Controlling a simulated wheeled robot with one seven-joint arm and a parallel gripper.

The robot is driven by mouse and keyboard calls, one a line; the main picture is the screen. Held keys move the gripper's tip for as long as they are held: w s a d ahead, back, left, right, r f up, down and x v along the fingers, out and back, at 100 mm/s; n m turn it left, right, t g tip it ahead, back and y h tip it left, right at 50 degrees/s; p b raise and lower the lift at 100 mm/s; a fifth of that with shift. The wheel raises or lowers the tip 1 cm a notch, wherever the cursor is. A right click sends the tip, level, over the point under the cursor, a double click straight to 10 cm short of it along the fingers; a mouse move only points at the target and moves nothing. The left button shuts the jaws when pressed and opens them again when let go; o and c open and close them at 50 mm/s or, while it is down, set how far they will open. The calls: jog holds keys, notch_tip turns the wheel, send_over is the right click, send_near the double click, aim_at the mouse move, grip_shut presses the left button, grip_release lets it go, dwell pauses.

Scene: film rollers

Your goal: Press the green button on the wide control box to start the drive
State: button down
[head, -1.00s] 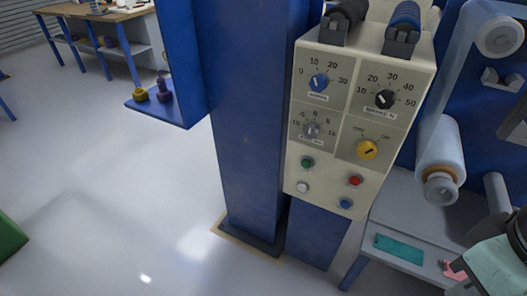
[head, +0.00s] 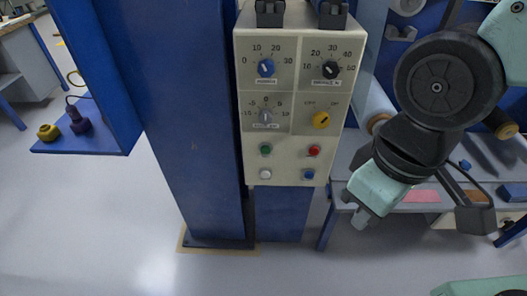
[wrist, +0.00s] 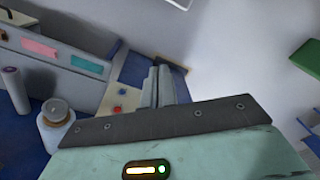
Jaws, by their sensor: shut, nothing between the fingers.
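The wide control box (head: 290,100) is cream-coloured and fixed to a blue column, its face toward me. The green button (head: 265,149) is at its lower left, above a white button (head: 265,174). A red button (head: 314,150) and a blue button (head: 309,174) are to the right. My gripper (head: 360,217) is right of the box and below its lower edge, apart from the buttons in the picture. In the wrist view its fingers (wrist: 160,88) are together and empty. The red button (wrist: 117,110) shows left of them; I cannot make out the green button there.
Knobs and a yellow switch (head: 321,120) sit above the buttons. The blue column (head: 185,110) stands left of the box. A grey bench (head: 345,160) and film rollers are behind my arm on the right. Open floor lies in front below.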

aim_at(266, 150)
jog(key=w+a+f+n+t+y+b, duration=0.3)
jog(key=w+a+f+t+b, duration=0.1)
jog(key=w+f, duration=0.4)
jog(key=w+a+f+n+t+y+b, duration=0.4)
jog(key=w+f+b, duration=0.1)
jog(key=w+f, duration=0.3)
jog(key=w+a+f+n+t+y+b, duration=0.4)
jog(key=w+f+b, duration=0.1)
jog(key=w+f, duration=0.3)
jog(key=shift+w+a+f, duration=0.25)
jog(key=shift+a+f, duration=0.05)
jog(key=shift+f, duration=0.4)
jog(key=w, duration=0.9)
jog(key=shift+d, duration=0.15)
dwell(0.4)
jog(key=shift+w+b, duration=0.3)
jog(key=shift+w, duration=0.05)
